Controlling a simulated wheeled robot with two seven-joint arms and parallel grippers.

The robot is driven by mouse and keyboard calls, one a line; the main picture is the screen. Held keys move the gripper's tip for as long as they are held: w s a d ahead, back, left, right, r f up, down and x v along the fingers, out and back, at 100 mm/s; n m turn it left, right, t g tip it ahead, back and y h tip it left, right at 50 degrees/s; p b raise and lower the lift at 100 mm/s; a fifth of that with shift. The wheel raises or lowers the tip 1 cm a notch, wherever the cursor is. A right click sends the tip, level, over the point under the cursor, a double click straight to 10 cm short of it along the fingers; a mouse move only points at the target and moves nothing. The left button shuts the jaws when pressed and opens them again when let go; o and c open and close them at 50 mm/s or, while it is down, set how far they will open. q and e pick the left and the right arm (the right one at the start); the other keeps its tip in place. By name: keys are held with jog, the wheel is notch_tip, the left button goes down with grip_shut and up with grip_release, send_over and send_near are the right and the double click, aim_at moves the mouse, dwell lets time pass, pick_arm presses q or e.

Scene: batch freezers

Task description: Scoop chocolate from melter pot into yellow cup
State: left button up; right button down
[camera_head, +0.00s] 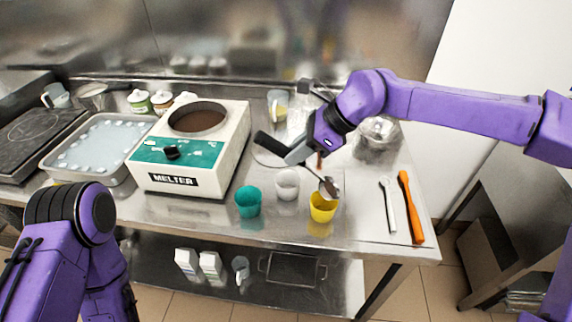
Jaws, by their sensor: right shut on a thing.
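The melter (192,150), a white box with a teal front panel, has a round pot of brown chocolate (199,118) in its top. A yellow cup (322,209) stands near the front edge of the table. My right gripper (299,153) is shut on the dark handle of a metal scoop (271,144), to the right of the melter. The scoop's bowl (328,187) hangs just above the yellow cup's rim; its contents are too small to tell. My left arm (72,225) is at the lower left, and its gripper is out of view.
A teal cup (248,202) and a white cup (287,185) stand left of the yellow cup. A white utensil (387,205) and an orange spatula (410,207) lie at right. A metal tray (62,175) is left of the melter. Glassware stands behind my right gripper.

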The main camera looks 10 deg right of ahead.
jog(key=shift+s+d+r+t+y+b, duration=0.25)
jog(key=shift+d+y+b, duration=0.65)
jog(key=shift+b, duration=0.55)
jog(key=shift+s+d+r+t+y+b, duration=0.25)
jog(key=shift+d+y+b, duration=0.6)
jog(key=shift+b, duration=0.65)
jog(key=shift+s+d+r+t+y+b, duration=0.25)
jog(key=shift+d+y+b, duration=0.6)
jog(key=shift+b, duration=0.6)
jog(key=shift+d+r+b, duration=0.2)
jog(key=shift+d+b, duration=0.15)
jog(key=shift+b, duration=0.25)
jog(key=shift+s+d+r+y, duration=0.15)
jog(key=shift+r+y, duration=0.1)
jog(key=shift+y, duration=0.05)
